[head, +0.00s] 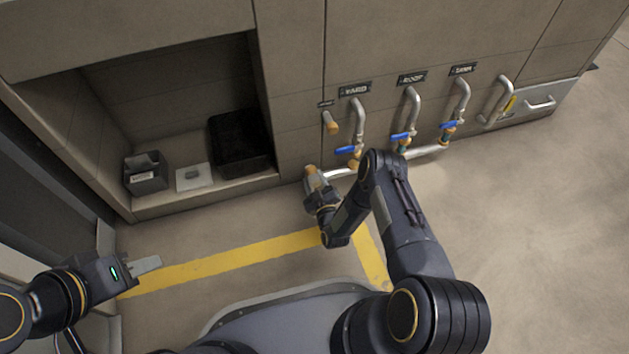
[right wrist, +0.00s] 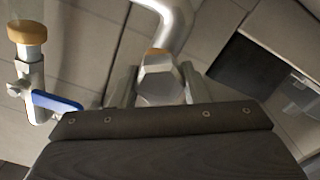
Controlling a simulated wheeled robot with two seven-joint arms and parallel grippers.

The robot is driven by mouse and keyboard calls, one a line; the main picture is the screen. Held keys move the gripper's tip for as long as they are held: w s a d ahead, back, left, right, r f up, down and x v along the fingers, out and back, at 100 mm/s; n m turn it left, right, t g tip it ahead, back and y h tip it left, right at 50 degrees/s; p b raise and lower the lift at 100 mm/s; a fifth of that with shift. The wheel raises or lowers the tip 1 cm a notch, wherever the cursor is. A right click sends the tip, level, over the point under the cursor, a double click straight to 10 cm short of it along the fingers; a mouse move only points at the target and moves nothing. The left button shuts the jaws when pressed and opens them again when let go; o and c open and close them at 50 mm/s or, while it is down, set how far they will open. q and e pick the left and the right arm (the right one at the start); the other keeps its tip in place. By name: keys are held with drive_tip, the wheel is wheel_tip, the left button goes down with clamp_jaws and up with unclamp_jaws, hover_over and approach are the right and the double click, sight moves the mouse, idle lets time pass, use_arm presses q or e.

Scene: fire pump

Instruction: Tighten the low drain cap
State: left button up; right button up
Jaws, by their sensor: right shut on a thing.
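The low drain cap is a silver hexagonal cap (right wrist: 158,82) with a brass-coloured edge behind it, at the end of a bent silver pipe (right wrist: 176,22) in the right wrist view. My right gripper (right wrist: 156,88) is shut on it, one finger on each side. In the head view my right gripper (head: 314,184) is low at the wall panel, by a brass-coloured fitting (head: 311,169); the cap's face is hidden there. My left gripper (head: 146,264) is away at the lower left, holding nothing I can see. Whether its fingers are apart is unclear.
Several silver pipes (head: 411,105) with blue-handled valves (head: 348,150) line the wall to the right. A recess at left holds a black bin (head: 238,140) and a small grey box (head: 146,172). Yellow lines (head: 220,262) mark the clear floor.

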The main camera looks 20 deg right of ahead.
drive_tip(key=m, duration=1.1)
drive_tip(key=shift+s+d+f+m, duration=0.1)
drive_tip(key=shift+m, duration=0.2)
drive_tip(key=m, duration=1.2)
drive_tip(key=shift+f, duration=0.1)
drive_tip(key=o, duration=1)
drive_tip(key=shift+c, duration=0.2)
